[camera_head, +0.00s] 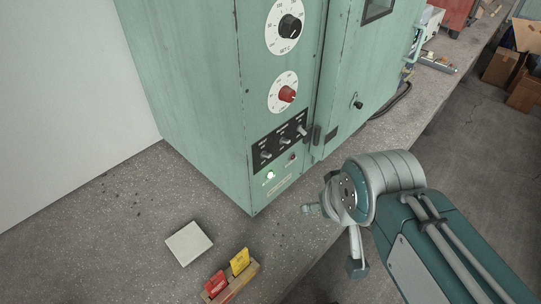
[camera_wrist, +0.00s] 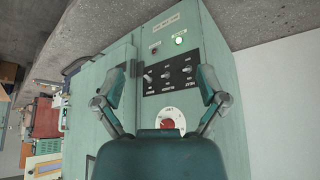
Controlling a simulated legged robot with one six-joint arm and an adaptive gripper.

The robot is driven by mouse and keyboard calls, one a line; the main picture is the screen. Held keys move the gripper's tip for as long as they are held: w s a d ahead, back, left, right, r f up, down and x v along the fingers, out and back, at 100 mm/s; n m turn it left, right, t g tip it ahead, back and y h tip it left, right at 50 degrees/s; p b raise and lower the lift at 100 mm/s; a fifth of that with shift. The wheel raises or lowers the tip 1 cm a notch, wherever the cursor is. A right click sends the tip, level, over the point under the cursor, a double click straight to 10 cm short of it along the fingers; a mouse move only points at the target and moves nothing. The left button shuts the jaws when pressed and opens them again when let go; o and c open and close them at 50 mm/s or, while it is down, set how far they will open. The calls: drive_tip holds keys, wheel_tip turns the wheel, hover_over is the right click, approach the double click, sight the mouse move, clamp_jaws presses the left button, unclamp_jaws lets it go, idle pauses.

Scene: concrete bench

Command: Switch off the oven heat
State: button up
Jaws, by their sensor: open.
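The oven (camera_head: 200,90) is a tall green cabinet. A lit green lamp (camera_head: 270,175) and an unlit red lamp (camera_head: 292,156) sit below the panel. Above are a red-knob dial (camera_head: 287,95) and a black-knob dial (camera_head: 290,27). My gripper (camera_head: 333,238) is open and empty, in front of the oven and lower right of the panel. In the wrist view, the switches (camera_wrist: 165,74) show between the fingers of my gripper (camera_wrist: 168,76), apart from them.
A pale square block (camera_head: 188,244) and a wooden holder (camera_head: 246,277) with red and yellow cards stand on the concrete bench (camera_head: 120,240). The oven door has a dark latch (camera_head: 357,104). Cardboard boxes (camera_head: 505,68) lie on the floor at the far right.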

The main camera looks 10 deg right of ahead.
drive_tip(key=shift+w, duration=0.1)
drive_tip(key=c, duration=0.5)
drive_tip(key=shift+w+a+r, duration=0.1)
drive_tip(key=shift+w+r, duration=0.1)
drive_tip(key=shift+w, duration=0.2)
drive_tip(key=c, duration=0.5)
drive_tip(key=w, duration=0.1)
drive_tip(key=w+r+n, duration=0.1)
drive_tip(key=w, duration=0.1)
drive_tip(key=w+a+n+y, duration=0.1)
drive_tip(key=w, duration=0.1)
drive_tip(key=shift+r+g, duration=0.3)
clamp_jaws()
drive_tip(key=w+a+n+g+y, duration=0.1)
drive_tip(key=w+n, duration=0.4)
drive_tip(key=w, duration=0.9)
drive_tip(key=shift+a+f+y, duration=0.15)
drive_tip(key=shift+a+y, duration=0.35)
drive_tip(key=shift+a, duration=0.1)
